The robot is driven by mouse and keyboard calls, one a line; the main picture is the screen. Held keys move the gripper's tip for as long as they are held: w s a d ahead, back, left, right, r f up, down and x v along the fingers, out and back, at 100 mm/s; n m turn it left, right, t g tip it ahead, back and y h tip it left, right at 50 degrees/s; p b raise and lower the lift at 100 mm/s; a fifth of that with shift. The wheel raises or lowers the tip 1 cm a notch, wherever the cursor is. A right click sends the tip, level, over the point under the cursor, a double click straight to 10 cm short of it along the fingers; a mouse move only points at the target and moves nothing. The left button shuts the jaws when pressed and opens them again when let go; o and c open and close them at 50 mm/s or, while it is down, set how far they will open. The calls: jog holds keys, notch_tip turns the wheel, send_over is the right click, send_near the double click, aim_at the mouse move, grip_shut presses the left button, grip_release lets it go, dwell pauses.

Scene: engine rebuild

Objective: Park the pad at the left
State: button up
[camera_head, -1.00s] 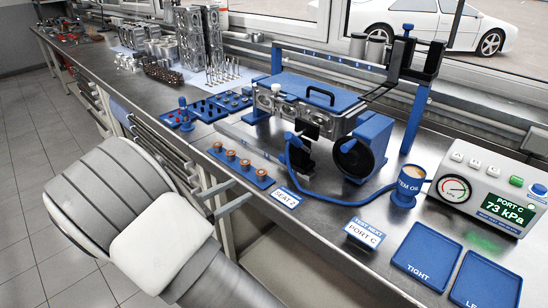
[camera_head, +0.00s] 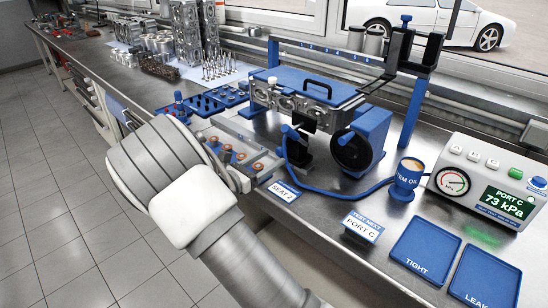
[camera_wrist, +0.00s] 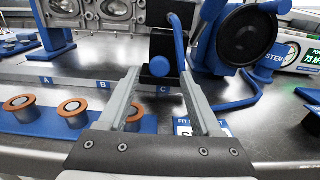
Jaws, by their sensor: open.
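A black pad (camera_head: 297,152) with a blue knob stands in front of the cylinder head (camera_head: 297,102), and a blue hose (camera_head: 330,190) runs from near it. In the wrist view the pad (camera_wrist: 158,87) and its round blue knob (camera_wrist: 160,67) are ahead, behind the rail's C mark. The grey rail (camera_wrist: 20,79) carries letters A, B and C, with A at the left. My gripper (camera_wrist: 161,82) is open, its fingers pointing toward the pad with the knob seen between the tips. It appears apart from the pad.
A large black disc (camera_head: 352,151) on a blue mount is right of the pad. A gauge box (camera_head: 492,185) reads PORT C, 73 kPa. Blue trays (camera_head: 426,246) lie front right.

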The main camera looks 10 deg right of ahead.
aim_at(292, 149)
jog(key=shift+x, duration=1.2)
grip_shut()
dwell(0.6)
